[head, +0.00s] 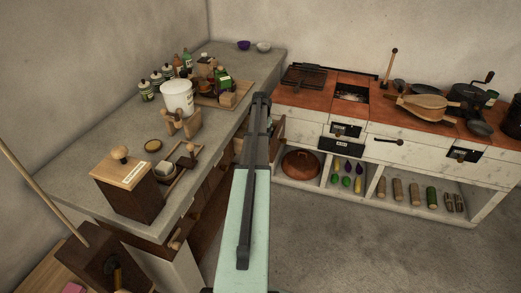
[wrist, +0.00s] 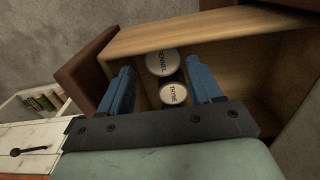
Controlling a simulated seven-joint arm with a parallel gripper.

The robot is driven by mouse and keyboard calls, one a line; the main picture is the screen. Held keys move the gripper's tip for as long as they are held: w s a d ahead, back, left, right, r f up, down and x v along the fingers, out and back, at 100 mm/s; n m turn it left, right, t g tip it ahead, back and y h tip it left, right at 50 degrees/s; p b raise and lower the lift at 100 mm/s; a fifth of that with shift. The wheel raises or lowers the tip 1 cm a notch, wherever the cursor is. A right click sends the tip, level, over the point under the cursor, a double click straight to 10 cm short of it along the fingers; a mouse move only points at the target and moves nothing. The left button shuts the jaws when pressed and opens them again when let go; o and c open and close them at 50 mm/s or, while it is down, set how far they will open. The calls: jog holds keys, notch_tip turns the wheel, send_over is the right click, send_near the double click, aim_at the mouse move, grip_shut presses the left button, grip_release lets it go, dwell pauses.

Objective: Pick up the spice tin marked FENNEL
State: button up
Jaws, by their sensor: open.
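The tin marked FENNEL (wrist: 161,64) shows its round pale lid with dark lettering in the wrist view. It is inside an open wooden drawer (wrist: 225,38). A smaller-looking lid marked THYME (wrist: 174,95) is right beside it, on the side closer to my gripper's body. My gripper (wrist: 160,74) is open, with one blue finger on each side of the picture of the lids. It appears empty. I cannot tell how far the fingertips are from the FENNEL tin. In the head view my arm hides the tins and most of the drawer.
The drawer (head: 279,128) is pulled out beside the grey counter (head: 225,60). A white crock (head: 177,97), several jars and bottles stand on that counter. The white stove unit (head: 400,145) with a red top is to the right. The floor (head: 350,245) in front is clear.

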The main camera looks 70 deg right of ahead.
jog(key=shift+w+d+f, duration=0.1)
jog(key=shift+d+f, duration=0.05)
jog(key=shift+f, duration=3.45)
jog(key=shift+c, duration=0.4)
jog(key=c, duration=0.8)
